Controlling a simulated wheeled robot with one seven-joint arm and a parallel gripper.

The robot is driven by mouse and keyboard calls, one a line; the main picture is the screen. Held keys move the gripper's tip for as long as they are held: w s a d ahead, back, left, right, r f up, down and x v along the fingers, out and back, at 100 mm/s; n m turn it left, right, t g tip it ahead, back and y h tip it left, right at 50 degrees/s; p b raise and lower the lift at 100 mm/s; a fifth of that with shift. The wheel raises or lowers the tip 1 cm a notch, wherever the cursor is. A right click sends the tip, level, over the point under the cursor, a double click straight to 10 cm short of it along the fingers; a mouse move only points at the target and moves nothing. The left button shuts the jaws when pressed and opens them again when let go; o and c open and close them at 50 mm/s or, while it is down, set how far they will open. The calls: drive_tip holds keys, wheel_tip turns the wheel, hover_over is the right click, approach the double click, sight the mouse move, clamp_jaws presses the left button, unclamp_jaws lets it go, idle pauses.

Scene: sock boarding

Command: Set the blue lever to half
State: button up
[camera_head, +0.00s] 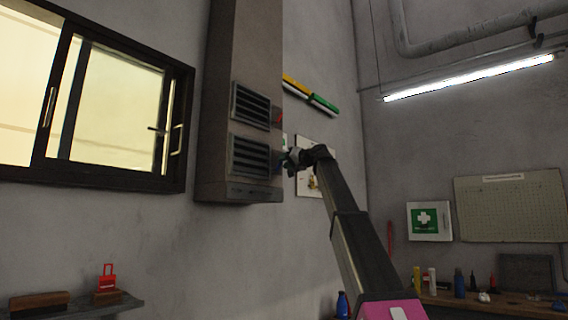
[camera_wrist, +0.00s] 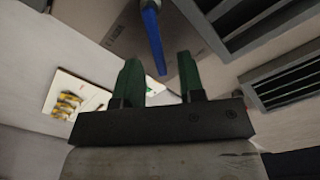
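The blue lever (camera_wrist: 153,42) shows in the wrist view as a blue bar hanging from the top of the picture. Its lower end lies between my gripper's two green fingers (camera_wrist: 160,82), which stand apart. I see gaps on both sides of the lever, and I cannot tell how deep it sits between the fingers. In the head view my gripper (camera_head: 286,160) is at the right side of the grey-brown duct box (camera_head: 240,50), near its lower vent. The lever is hidden or too small to make out there.
Louvred vents (camera_wrist: 245,22) are close on the right in the wrist view. A panel with yellow parts (camera_wrist: 68,104) is on the wall at left. In the head view a window (camera_head: 110,100) and a shelf (camera_head: 75,306) are at left, and a workbench (camera_head: 500,304) is at right.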

drive_tip(key=v, duration=1)
drive_tip(key=w+d+f+m+g+h, duration=0.1)
drive_tip(key=w+f+h, duration=0.15)
drive_tip(key=f, duration=1.35)
drive_tip(key=w+d+f+m+h, duration=0.1)
drive_tip(key=w+f+h, duration=0.15)
drive_tip(key=f, duration=1.35)
drive_tip(key=s+d+f+m+g+h, duration=0.1)
drive_tip(key=s+f, duration=0.1)
drive_tip(key=f, duration=1.2)
drive_tip(key=s+d+f+g+h, duration=0.1)
drive_tip(key=d+f+g+h, duration=0.1)
drive_tip(key=f, duration=1.1)
drive_tip(key=s+d+f+g+h, duration=0.1)
drive_tip(key=s+d+f+g, duration=0.1)
drive_tip(key=s+f, duration=0.65)
drive_tip(key=s+d+f+g+h, duration=0.1)
drive_tip(key=s+f+h, duration=0.15)
drive_tip(key=f, duration=1.15)
drive_tip(key=s+d+f+g+h, duration=0.1)
drive_tip(key=s+d+f+g, duration=0.1)
drive_tip(key=s+f, duration=0.7)
drive_tip(key=s+d+f+g+h, duration=0.1)
drive_tip(key=s+d+f+g, duration=0.1)
drive_tip(key=s+f, duration=0.7)
drive_tip(key=shift+s+d+h, duration=0.35)
drive_tip(key=shift+s+d, duration=0.15)
drive_tip(key=shift+s, duration=0.5)
